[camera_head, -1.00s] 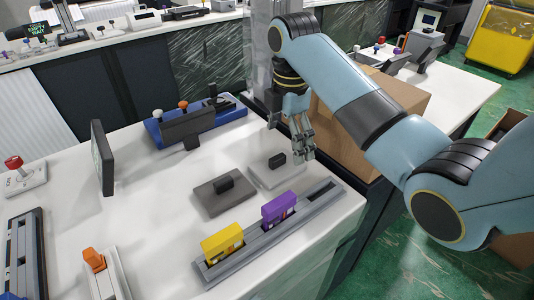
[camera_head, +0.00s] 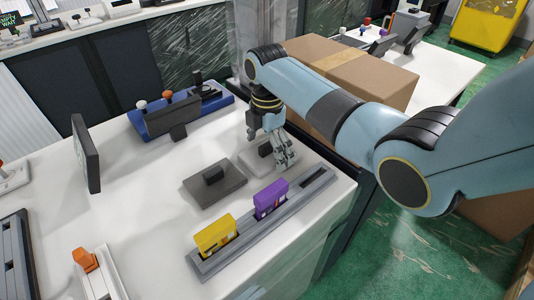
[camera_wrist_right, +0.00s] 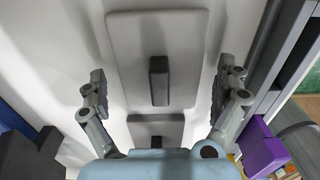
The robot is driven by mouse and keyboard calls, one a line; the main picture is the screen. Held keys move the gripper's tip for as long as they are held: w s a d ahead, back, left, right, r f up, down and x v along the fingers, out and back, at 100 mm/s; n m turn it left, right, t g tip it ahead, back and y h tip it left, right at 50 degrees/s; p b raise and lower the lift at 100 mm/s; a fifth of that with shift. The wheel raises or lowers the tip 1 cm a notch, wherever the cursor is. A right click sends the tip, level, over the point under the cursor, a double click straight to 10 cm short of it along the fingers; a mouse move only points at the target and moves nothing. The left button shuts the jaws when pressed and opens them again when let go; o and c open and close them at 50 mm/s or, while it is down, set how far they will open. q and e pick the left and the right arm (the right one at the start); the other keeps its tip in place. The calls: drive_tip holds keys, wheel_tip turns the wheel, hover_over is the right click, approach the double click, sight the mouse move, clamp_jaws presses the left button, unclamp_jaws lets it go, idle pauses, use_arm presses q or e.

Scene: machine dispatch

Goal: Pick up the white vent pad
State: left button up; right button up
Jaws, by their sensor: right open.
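The white vent pad (camera_head: 252,163) is a flat pale plate with a dark upright handle (camera_head: 264,149), lying on the white table in the head view. My right gripper (camera_head: 284,160) is over its right part and hides some of it. In the right wrist view the pad (camera_wrist_right: 133,55) and its handle (camera_wrist_right: 158,80) lie between the two open fingers (camera_wrist_right: 165,92), one finger on each side. The fingers are apart from the handle. A darker grey pad (camera_head: 230,187) with a black handle lies beside the white one. My left gripper is not in view.
A grey rail (camera_head: 240,246) holding a yellow block (camera_head: 214,236) and a purple block (camera_head: 270,198) runs along the table's front edge. A blue panel (camera_head: 221,104) and a dark screen (camera_head: 172,118) stand behind. A cardboard box (camera_head: 370,75) is right of the table.

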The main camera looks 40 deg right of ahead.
drive_tip(key=c, duration=1.1)
drive_tip(key=shift+r, duration=0.1)
